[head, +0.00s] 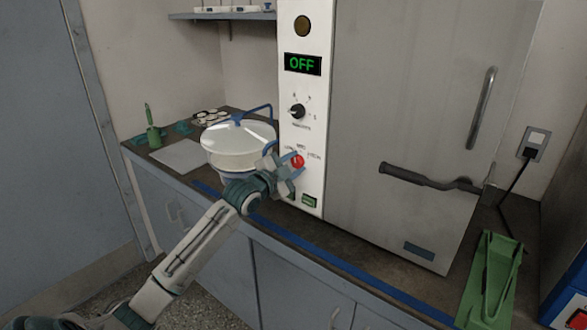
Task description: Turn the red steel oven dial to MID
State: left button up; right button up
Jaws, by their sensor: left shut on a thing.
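The steel oven (402,95) stands on the bench, with a white control panel on its left side. The red dial (297,161) sits low on this panel, with small labels around it that are too small to read surely. My left gripper (291,168) reaches in from the left and is shut on the red dial; its fingers hide part of it. Which way the dial points I cannot tell. The green display (303,64) above reads OFF. My right gripper is not in view.
A black knob (297,111) sits above the red dial, and a green switch (309,201) below. A white lidded pot (238,145) stands close left of the panel. A green holder (489,280) stands at the right. The oven's handle (425,179) sticks out.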

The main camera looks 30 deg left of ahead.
pick_arm(q)
jog(key=shift+m, duration=0.5)
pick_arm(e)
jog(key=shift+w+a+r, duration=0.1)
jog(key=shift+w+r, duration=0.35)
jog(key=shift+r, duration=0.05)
pick_arm(q)
jog(key=o, duration=1)
